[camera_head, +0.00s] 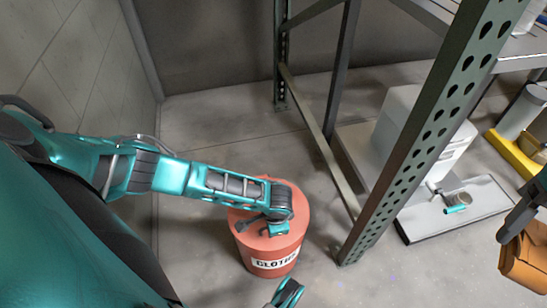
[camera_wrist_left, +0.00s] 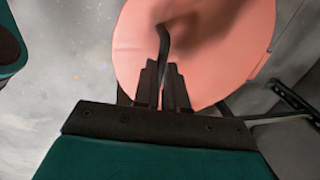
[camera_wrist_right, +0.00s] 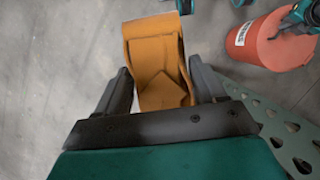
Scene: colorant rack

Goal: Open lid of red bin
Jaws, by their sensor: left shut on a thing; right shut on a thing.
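The red bin (camera_head: 270,264), with a white label reading roughly "CLOTHES", stands on the floor below my left arm. Its round lid (camera_head: 296,198) sits on top and looks closed. The lid fills the top of the left wrist view (camera_wrist_left: 215,60), with a dark curved handle (camera_wrist_left: 163,42). My left gripper (camera_wrist_left: 165,75) is shut on this handle; in the head view the gripper (camera_head: 275,228) is over the lid. My right gripper (camera_wrist_right: 162,85) is shut on an orange-brown object (camera_wrist_right: 155,50), held in the air at the right. The red bin also shows in the right wrist view (camera_wrist_right: 262,45).
A green perforated rack post (camera_head: 425,125) stands just right of the bin, with a low beam (camera_head: 318,140) behind it. A white box (camera_head: 395,120), a flat grey-white platform (camera_head: 470,210) and a yellow object (camera_head: 515,155) lie beyond. A wall (camera_head: 75,70) is at left.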

